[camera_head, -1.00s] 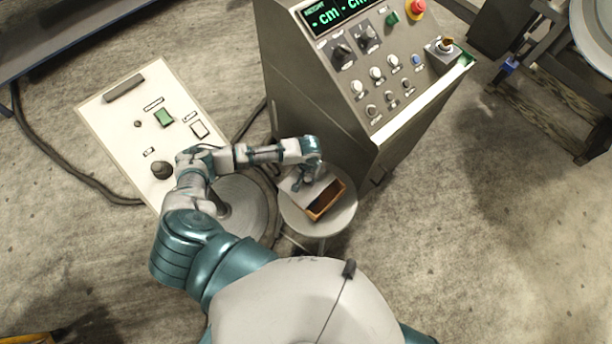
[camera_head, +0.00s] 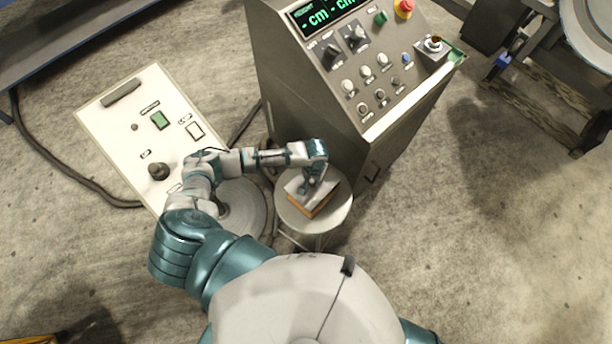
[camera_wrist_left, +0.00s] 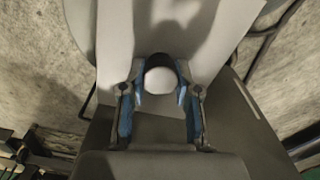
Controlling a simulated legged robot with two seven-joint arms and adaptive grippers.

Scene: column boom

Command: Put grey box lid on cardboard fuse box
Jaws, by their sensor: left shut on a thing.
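The cardboard fuse box (camera_head: 314,212) sits on a small round stool (camera_head: 341,214). Only a brown strip of its side shows in the head view. The grey box lid (camera_head: 326,191) is over the box and hides its opening; I cannot tell whether it rests on the rim or hovers just above. My left gripper (camera_head: 304,188) is above the lid. In the left wrist view, the gripper (camera_wrist_left: 160,88) is shut on a pale round knob (camera_wrist_left: 159,80) of the lid (camera_wrist_left: 205,45). My right gripper is not in view.
A tall control console (camera_head: 335,95) stands close behind the stool. A white panel (camera_head: 130,120) with buttons lies at left, beside a round grey base (camera_head: 245,205). Cables run along the floor. The floor right of the stool is clear.

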